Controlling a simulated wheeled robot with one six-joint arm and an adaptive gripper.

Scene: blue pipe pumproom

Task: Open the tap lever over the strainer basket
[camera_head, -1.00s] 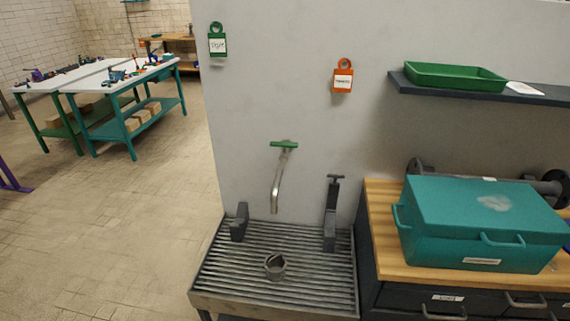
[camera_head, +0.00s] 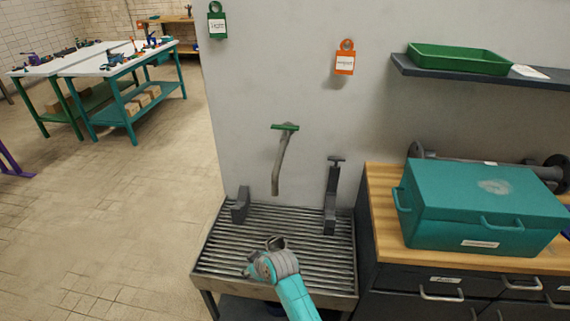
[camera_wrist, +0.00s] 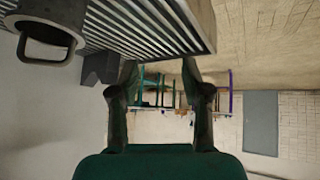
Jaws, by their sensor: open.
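The tap on the wall has a flat green lever (camera_head: 285,127) lying crosswise on top. Its grey spout (camera_head: 280,165) hangs down over the slatted drain tray (camera_head: 213,262). The strainer basket (camera_head: 276,242) is a small grey cup on the tray, partly hidden behind my arm. In the wrist view the picture is upside down, and the basket (camera_wrist: 45,38) shows at the upper left with its handle. My gripper (camera_wrist: 160,70) is open and empty, its two dark fingers apart. In the head view my arm is low over the tray, well below the lever; its fingers are not clear there.
Dark uprights stand on the tray at left (camera_head: 240,206) and right (camera_head: 332,200). A teal box (camera_head: 480,210) sits on the wooden-topped cabinet to the right. A shelf (camera_head: 480,75) with a green tray (camera_head: 459,58) is above. The wall around the lever is clear.

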